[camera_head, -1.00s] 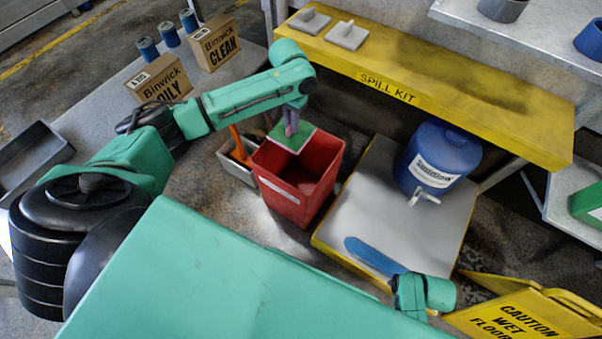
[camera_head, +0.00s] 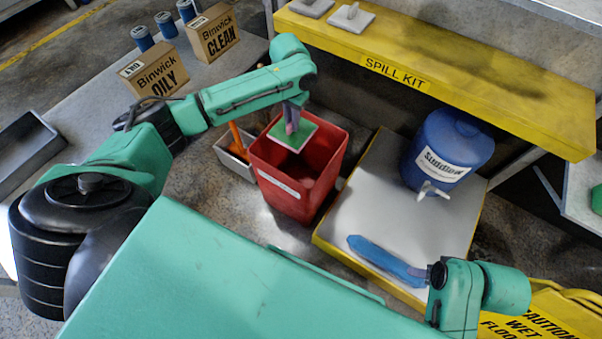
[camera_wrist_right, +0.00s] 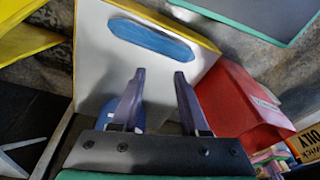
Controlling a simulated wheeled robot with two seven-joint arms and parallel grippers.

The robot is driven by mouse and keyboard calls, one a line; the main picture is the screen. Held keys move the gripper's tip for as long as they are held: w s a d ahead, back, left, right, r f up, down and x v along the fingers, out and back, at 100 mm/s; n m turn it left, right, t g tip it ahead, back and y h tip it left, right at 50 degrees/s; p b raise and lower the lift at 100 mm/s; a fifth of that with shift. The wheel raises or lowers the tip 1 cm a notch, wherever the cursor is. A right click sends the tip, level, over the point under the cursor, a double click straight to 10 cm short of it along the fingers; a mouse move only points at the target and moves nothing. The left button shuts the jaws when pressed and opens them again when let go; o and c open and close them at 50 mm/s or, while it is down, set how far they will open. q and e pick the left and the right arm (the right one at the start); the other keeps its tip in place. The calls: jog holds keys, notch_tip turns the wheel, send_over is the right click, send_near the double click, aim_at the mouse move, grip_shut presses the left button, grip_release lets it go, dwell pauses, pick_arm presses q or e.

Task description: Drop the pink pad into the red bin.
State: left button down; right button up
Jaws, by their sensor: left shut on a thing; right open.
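My left gripper (camera_head: 291,125) points down and is shut on a square pad (camera_head: 305,137). Its top looks green with a pale edge; no pink shows on it. The pad is over the open mouth of the red bin (camera_head: 290,200), about at rim height; I cannot tell whether it touches the rim. The red bin also shows in the right wrist view (camera_wrist_right: 235,105). My right gripper is open and empty in that view (camera_wrist_right: 158,78), above the pale platform, pointing towards a long blue flat thing (camera_wrist_right: 150,38). I see no clearly pink pad.
The yellow-edged platform (camera_head: 350,215) bears the blue flat thing (camera_head: 380,260) and a blue drum (camera_head: 447,150). A grey tub (camera_head: 232,162) stands left of the bin. A yellow spill kit shelf (camera_head: 430,60) lies behind. A yellow caution sign (camera_head: 540,315) stands at the lower right.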

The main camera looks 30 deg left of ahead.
pick_arm(q)
jog(key=c, duration=0.8)
grip_release()
jog(key=shift+r, duration=0.45)
notch_tip(320, 180, up, 14)
jog(key=p, duration=0.4)
jog(key=shift+f+p, duration=0.15)
jog(key=shift+p, duration=0.25)
pick_arm(e)
notch_tip(320, 180, down, 12)
jog(key=d, duration=0.1)
jog(key=shift+d+r+m+h, duration=0.15)
jog(key=shift+d+m+h, duration=0.1)
jog(key=shift+m+h, duration=0.05)
pick_arm(q)
jog(key=shift+f, duration=0.1)
